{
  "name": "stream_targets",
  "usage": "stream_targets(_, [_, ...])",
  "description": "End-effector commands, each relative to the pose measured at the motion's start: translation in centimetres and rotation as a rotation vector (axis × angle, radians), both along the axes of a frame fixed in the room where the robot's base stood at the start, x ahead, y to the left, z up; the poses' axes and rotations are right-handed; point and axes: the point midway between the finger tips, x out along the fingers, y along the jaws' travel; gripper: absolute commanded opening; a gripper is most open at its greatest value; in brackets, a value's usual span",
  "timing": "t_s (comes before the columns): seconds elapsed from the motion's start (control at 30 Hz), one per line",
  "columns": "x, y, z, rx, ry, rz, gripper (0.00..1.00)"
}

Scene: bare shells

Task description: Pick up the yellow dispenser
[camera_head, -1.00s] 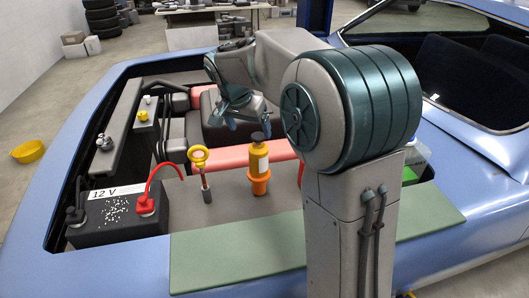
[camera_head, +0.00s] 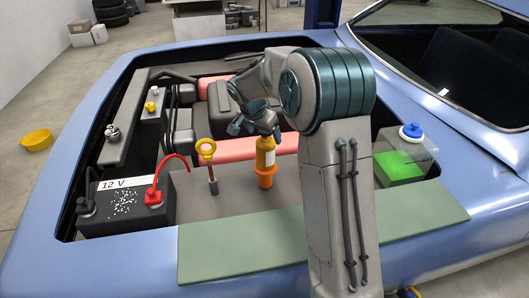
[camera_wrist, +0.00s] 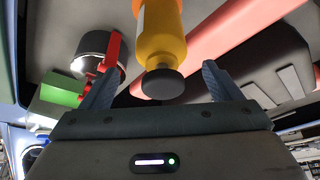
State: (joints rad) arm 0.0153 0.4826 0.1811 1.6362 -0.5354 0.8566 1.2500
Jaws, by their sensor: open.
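The yellow dispenser (camera_head: 265,157) is a yellow bottle with a pale label. It stands upright in an orange holder (camera_head: 265,175) in the engine bay. My gripper (camera_head: 256,131) is at the height of the bottle's top, with its fingers open and hiding part of that top. In the wrist view, the yellow dispenser (camera_wrist: 162,38) and its dark round cap show ahead of my gripper (camera_wrist: 160,88). The cap lies between the two spread fingers in the picture, with a gap on each side. The bottle's far end is cut off there.
A yellow-ringed dipstick (camera_head: 207,150) stands left of the dispenser. A black 12 V battery (camera_head: 125,205) with a red cable is further left. A clear tank with green liquid (camera_head: 402,165) is at right. A green mat (camera_head: 225,255) covers the front edge.

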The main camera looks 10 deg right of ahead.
Motion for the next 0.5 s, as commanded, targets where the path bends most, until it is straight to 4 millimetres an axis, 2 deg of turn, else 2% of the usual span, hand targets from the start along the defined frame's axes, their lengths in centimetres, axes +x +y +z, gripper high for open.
stream_targets(0.3, [1.2, -1.0, -3.6, 0.001, 0.003, 0.0, 0.84])
stream_targets(0.5, [1.3, -1.0, -4.0, 0.001, 0.001, 0.0, 0.84])
